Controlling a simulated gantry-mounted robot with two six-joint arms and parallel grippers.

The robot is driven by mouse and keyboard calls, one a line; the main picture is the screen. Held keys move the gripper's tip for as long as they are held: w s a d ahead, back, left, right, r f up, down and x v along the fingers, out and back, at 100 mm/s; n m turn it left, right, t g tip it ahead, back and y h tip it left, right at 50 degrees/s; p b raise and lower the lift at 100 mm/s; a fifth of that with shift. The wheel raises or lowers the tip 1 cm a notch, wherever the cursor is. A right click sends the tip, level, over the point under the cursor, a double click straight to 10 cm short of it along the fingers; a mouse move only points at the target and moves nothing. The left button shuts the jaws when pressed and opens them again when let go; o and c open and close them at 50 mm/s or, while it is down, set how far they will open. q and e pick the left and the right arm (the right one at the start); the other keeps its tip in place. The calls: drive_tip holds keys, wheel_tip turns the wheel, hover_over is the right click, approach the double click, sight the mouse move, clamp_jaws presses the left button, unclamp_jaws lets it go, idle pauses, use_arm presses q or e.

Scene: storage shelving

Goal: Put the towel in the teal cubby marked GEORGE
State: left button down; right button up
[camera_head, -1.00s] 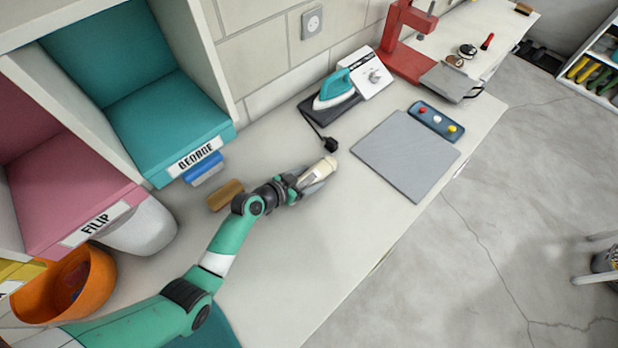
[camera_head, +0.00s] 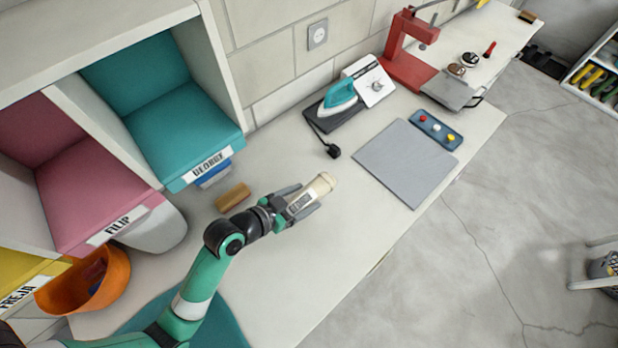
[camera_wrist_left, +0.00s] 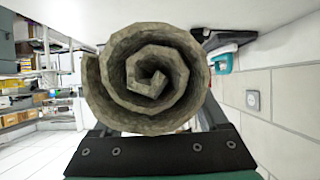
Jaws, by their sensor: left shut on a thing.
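The towel is a rolled, cream-grey cylinder (camera_head: 323,183) with a dark printed patch on its side. My left gripper (camera_head: 307,198) is shut on it and holds it over the white worktop. In the left wrist view the towel's spiral end (camera_wrist_left: 150,75) fills the upper middle, above the dark gripper body. The teal cubby (camera_head: 175,125) is at the upper left, open at the front and empty as far as I can see. Its front edge carries the label GEORGE (camera_head: 211,163). The gripper is right of and below this cubby in the picture. My right gripper is not in view.
A pink cubby marked FILIP (camera_head: 85,205) adjoins on the left. Below the cubbies are a wooden block (camera_head: 233,197), a blue item (camera_head: 214,178) and an orange bowl (camera_head: 95,285). An iron (camera_head: 341,96) and grey board (camera_head: 405,162) lie farther right.

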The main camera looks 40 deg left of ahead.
sight(300, 207)
use_arm(q)
drive_tip(key=s, duration=0.1)
drive_tip(key=s+d+r, duration=0.1)
drive_tip(key=s, duration=0.1)
drive_tip(key=shift+d+r, duration=0.3)
drive_tip(key=shift+r, duration=0.05)
drive_tip(key=shift+n+y, duration=0.6)
drive_tip(key=s+p, duration=0.1)
drive_tip(key=p, duration=0.1)
drive_tip(key=s+p, duration=0.1)
drive_tip(key=p, duration=0.1)
drive_tip(key=s+d+p, duration=0.1)
drive_tip(key=s+p, duration=0.1)
drive_tip(key=shift+r, duration=0.35)
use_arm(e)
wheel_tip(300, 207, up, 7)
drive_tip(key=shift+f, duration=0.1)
